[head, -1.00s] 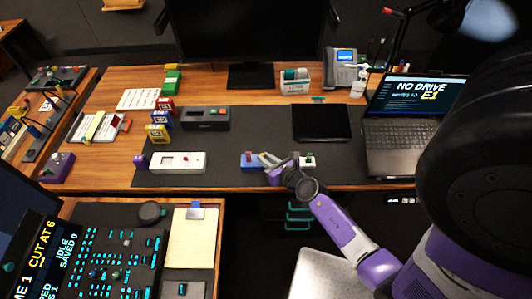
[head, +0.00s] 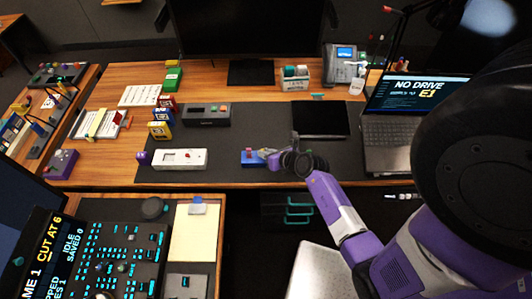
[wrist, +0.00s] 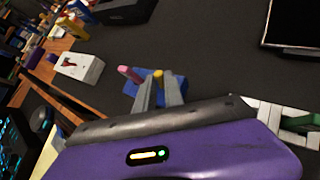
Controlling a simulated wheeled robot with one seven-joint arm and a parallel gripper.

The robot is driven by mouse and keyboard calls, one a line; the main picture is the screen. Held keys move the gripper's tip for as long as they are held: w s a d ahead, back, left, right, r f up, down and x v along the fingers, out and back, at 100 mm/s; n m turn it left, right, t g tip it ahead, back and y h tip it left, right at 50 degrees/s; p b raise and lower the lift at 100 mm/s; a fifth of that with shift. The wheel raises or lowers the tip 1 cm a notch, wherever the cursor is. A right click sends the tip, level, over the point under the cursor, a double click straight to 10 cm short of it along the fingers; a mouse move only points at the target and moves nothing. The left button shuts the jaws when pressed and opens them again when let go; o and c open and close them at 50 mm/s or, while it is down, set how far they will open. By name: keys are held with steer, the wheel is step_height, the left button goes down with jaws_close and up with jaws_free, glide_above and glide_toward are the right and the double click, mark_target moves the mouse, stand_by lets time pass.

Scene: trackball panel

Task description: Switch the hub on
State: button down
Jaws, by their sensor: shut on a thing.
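A small blue box (head: 252,158) lies on the dark desk mat near its front edge. A red part shows on its top in the head view. In the wrist view the blue box (wrist: 139,88) has a pink lever (wrist: 130,74) and a yellow lever (wrist: 158,74). My gripper (head: 266,154) reaches the box's right side. In the wrist view my gripper (wrist: 159,86) has its two grey fingers on either side of the yellow lever, shut on it. The fingers hide the lever's lower part. No label shows which device is the hub.
A white device with a red switch (head: 179,158) is left of the blue box. A dark tablet (head: 320,118) and a laptop (head: 390,150) are to the right. A grey box (head: 203,115) sits behind. Bare mat lies between them.

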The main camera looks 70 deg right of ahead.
steer(key=c, duration=1.7)
jaws_free()
steer(key=v, duration=0.7)
steer(key=shift+s+a+r, duration=0.2)
steer(key=shift+s, duration=0.05)
